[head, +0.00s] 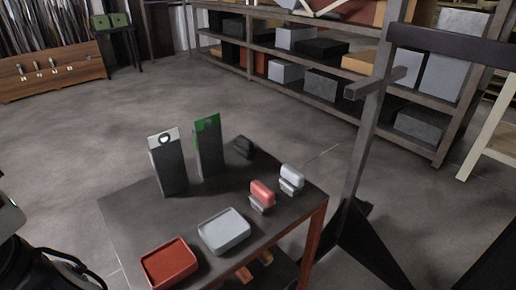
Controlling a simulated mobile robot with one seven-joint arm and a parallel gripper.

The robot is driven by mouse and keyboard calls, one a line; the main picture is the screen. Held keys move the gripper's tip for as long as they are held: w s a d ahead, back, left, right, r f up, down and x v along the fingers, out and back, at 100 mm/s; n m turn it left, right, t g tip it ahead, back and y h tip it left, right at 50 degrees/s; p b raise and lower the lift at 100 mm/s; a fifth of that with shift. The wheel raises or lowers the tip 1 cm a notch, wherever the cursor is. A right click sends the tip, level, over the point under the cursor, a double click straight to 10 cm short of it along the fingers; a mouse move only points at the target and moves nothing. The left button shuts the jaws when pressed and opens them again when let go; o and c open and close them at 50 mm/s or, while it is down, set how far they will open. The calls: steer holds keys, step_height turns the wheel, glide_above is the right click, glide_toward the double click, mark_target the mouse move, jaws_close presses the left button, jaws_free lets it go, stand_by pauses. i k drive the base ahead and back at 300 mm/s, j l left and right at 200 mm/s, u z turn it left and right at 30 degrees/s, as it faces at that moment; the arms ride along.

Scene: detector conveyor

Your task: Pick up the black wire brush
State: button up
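A small black object (243,147) sits at the far edge of the dark table, just right of the green-topped upright panel. It looks like the black wire brush, but it is dark and small, so its bristles cannot be made out. It stands apart from the other small items, and nothing holds it. My gripper is not in view. Dark rounded parts at the lower left edge may be my arm.
The table (130,220) also holds a white-topped panel (168,165), a green-topped panel (209,148), a red block (262,190), a white block (292,175), a red tray (168,265) and a white tray (224,231). A metal post (366,140) stands right. Shelves (300,62) stand behind.

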mark_target(244, 146)
steer(key=z, duration=1.7)
steer(key=u, duration=1.8)
steer(key=l+u, duration=0.15)
steer(key=u, duration=0.2)
steer(key=i+l+u, duration=0.1)
steer(key=u, duration=0.3)
steer(key=l+u, duration=0.4)
steer(key=l, duration=0.7)
